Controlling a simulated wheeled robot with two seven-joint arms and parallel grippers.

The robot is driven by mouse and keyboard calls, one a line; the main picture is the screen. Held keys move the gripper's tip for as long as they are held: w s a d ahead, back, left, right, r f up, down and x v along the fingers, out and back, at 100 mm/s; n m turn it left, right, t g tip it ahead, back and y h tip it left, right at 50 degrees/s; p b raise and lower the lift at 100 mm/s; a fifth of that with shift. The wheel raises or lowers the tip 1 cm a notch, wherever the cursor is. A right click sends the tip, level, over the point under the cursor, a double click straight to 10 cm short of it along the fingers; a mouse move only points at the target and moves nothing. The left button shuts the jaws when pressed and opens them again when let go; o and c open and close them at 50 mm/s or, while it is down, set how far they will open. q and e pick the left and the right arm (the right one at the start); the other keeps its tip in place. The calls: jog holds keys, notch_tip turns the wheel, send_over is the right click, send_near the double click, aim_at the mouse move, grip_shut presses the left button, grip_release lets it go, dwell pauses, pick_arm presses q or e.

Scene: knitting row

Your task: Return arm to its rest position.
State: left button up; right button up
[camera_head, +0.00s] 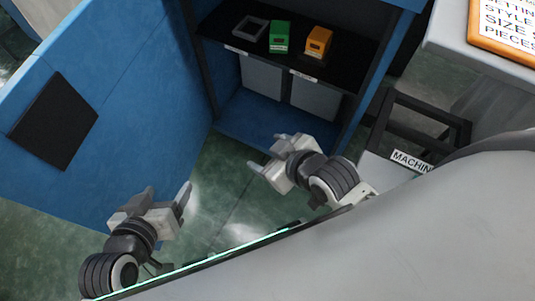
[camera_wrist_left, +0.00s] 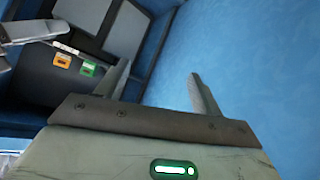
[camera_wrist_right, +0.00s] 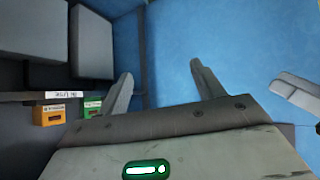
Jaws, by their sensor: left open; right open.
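My left gripper (camera_head: 168,196) is open and empty in the head view, in front of the blue panel at lower left. Its two fingers also show apart in the left wrist view (camera_wrist_left: 160,85), with only blue surface between them. My right gripper (camera_head: 268,155) is open and empty in the head view, above the green floor in front of the cabinet opening. Its fingers show apart in the right wrist view (camera_wrist_right: 163,85). Neither gripper touches anything that I can see.
A blue cabinet (camera_head: 205,60) has a dark shelf (camera_head: 350,73) with a grey frame (camera_head: 249,28), a green box (camera_head: 280,37) and an orange box (camera_head: 318,42). Grey bins (camera_head: 262,78) stand below. A blue panel (camera_head: 140,110) is at left, a dark frame (camera_head: 425,112) at right. Green floor (camera_head: 235,190) is clear.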

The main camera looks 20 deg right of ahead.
jog(key=s+m, duration=0.1)
jog(key=a+r+m+y, duration=0.1)
jog(key=m, duration=0.1)
jog(key=shift+s+a+r, duration=0.1)
jog(key=shift+s+r, duration=0.1)
jog(key=shift+s, duration=0.15)
